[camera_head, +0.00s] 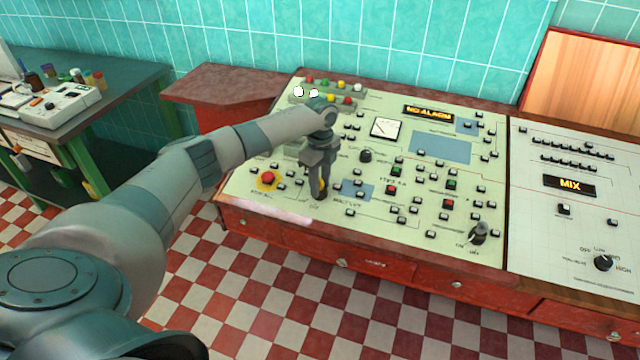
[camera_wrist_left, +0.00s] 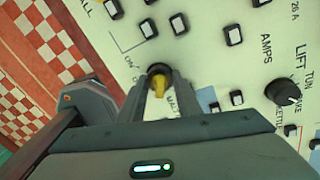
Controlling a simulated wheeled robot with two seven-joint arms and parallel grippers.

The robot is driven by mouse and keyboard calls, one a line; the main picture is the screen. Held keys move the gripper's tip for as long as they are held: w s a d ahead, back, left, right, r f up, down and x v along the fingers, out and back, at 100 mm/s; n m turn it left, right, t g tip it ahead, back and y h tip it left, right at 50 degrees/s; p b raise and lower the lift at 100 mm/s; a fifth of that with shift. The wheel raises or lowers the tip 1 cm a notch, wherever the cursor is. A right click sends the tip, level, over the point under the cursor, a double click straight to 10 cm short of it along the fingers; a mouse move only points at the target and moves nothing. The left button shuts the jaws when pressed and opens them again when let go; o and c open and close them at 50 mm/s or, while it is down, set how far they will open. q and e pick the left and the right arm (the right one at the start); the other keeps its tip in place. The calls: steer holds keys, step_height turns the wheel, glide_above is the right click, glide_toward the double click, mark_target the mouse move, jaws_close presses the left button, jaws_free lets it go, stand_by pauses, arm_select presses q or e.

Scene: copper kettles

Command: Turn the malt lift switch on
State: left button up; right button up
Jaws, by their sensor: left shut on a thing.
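The malt lift switch is a small rotary switch with a yellow knob on the cream control panel (camera_head: 300,210). In the wrist view the yellow knob (camera_wrist_left: 154,96) on its dark round base sits between the fingertips of my left gripper (camera_wrist_left: 157,88). Printed "ON" and "MALT" lettering lies beside it, partly covered by the fingers. In the head view my left gripper (camera_head: 318,193) points down at the front left of the panel, shut on the knob, which it mostly hides; a bit of yellow shows. I cannot read the switch's position. My right gripper is out of view.
A red emergency button (camera_head: 268,178) on a yellow disc lies left of the gripper. A black selector knob (camera_head: 365,155) stands behind and right; it shows in the wrist view (camera_wrist_left: 284,92). Another black knob (camera_head: 478,232) is at the right. Small push buttons surround the switch.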

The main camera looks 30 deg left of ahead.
arm_select(q)
steer(key=shift+m, duration=1.1)
steer(key=o, duration=0.8)
steer(key=shift+r, duration=0.1)
step_height(320, 180, up, 17)
steer(key=b, duration=0.4)
steer(key=shift+r, duration=0.2)
